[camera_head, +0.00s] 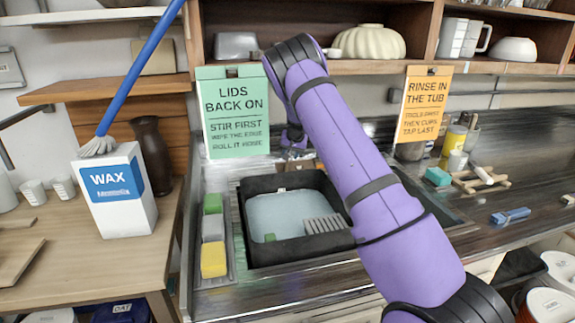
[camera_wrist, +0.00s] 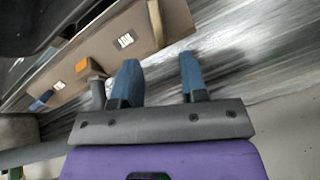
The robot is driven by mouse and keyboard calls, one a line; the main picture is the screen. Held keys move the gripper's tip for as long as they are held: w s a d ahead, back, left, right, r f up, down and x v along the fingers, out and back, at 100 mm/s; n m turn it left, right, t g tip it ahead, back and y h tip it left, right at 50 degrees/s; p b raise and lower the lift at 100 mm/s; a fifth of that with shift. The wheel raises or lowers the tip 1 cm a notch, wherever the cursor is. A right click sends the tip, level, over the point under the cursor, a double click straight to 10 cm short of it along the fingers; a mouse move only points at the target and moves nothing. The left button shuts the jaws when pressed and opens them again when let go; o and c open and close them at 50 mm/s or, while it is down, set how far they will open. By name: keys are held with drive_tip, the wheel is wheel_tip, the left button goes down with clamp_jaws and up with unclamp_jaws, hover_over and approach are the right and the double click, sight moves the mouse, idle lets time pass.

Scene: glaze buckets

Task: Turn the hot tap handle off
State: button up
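In the wrist view, a tan panel (camera_wrist: 125,45) runs diagonally, with an orange mark (camera_wrist: 82,64) and a blue piece (camera_wrist: 41,101) along its lower edge. A short grey handle-like part (camera_wrist: 98,94) stands below the orange mark, just left of my gripper's left finger; I cannot tell whether they touch. My gripper (camera_wrist: 160,60) has its two blue fingers spread with nothing between them. In the head view, my arm reaches over the sink to the back wall, and the tap handles cannot be made out there.
A black tub (camera_head: 258,253) of pale water sits in the sink below my arm. Sponges, one of them yellow (camera_head: 213,260), stand left of it. A green sign (camera_head: 233,112) and an orange sign (camera_head: 424,104) hang near my arm. The right counter (camera_head: 490,235) has clear patches.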

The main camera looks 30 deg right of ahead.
sight(288, 163)
drive_tip(key=x, duration=0.7)
clamp_jaws()
